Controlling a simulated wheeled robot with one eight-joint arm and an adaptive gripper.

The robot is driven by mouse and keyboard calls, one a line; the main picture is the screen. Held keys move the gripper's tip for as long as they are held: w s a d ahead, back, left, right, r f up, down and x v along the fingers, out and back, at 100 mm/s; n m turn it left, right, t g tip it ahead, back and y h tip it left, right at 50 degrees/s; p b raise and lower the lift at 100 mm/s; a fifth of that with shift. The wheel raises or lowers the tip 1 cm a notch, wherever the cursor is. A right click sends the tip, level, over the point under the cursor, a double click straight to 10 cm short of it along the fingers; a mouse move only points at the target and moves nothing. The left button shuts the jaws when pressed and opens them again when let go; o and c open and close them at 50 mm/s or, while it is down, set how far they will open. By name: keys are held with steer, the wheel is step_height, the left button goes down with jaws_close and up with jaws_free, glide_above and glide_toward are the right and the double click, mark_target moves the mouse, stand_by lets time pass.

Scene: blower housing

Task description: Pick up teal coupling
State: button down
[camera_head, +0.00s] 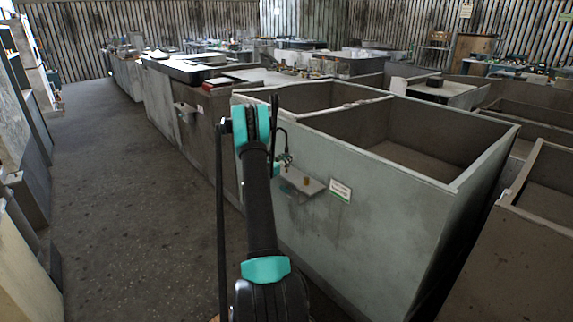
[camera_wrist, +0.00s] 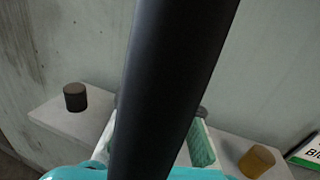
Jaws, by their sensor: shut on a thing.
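My gripper (camera_head: 285,160) is in front of the pale bin wall, at the small ledge. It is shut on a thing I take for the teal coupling. In the wrist view a thick dark bar covers the space between the fingers, so the coupling itself is hidden there. One finger and a green ribbed surface show to the right of the bar. In the head view the coupling is too small to tell apart from the gripper.
The ledge (camera_head: 310,188) carries an amber cylinder (camera_wrist: 257,161) on the right and a dark cylinder (camera_wrist: 75,97) on the left. A green and white label (camera_head: 340,191) is right of the ledge. The large open bin (camera_head: 400,220) stands behind it. Floor (camera_head: 130,200) is clear at left.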

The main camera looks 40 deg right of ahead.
step_height(320, 180, up, 17)
steer(key=shift+f, duration=0.1)
stand_by(0.3)
